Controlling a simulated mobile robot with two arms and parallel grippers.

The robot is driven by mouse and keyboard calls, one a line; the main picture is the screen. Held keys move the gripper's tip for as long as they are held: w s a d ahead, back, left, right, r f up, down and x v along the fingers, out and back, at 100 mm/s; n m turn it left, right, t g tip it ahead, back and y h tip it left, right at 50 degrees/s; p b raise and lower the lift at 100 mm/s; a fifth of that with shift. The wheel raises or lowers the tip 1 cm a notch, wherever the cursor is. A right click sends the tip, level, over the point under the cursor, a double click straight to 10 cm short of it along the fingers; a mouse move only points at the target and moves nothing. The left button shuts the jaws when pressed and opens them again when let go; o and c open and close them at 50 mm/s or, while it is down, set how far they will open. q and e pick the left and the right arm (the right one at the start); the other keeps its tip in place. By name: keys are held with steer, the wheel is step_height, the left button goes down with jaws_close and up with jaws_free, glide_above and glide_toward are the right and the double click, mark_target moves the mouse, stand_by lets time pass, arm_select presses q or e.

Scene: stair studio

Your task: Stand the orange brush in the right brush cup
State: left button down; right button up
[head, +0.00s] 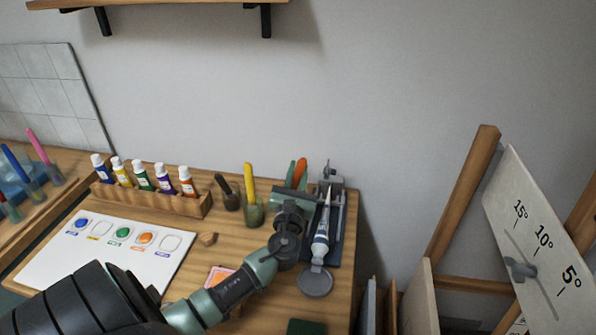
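The arm reaching in from the lower left ends in my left gripper (292,187), over the back right of the wooden table. An orange upright piece, apparently the orange brush (301,171), shows just beyond the gripper, beside a green upright piece. The gripper body hides their lower parts, so I cannot tell whether the fingers close on the brush or what stands below it. An olive cup (253,211) with a yellow brush (248,180) stands left of the gripper. A dark cup (230,200) with a dark brush stands further left. My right gripper is not in view.
A wooden rack (150,199) holds several paint bottles behind a white palette sheet (60,248). Pink and blue brushes stand at far left. An easel board (540,240) is at right.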

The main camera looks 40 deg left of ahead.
arm_select(q)
steer(key=shift+d+f, duration=0.1)
steer(key=shift+f, duration=0.15)
steer(key=c, duration=1.2)
jaws_free()
steer(key=shift+w+d, duration=0.1)
steer(key=shift+s+d+f, duration=0.1)
steer(key=shift+s, duration=0.2)
steer(key=b+v, duration=0.1)
steer(key=v, duration=0.6)
steer(key=shift+s+d+b, duration=0.1)
steer(key=shift+d+b, duration=0.05)
steer(key=shift+b, duration=0.15)
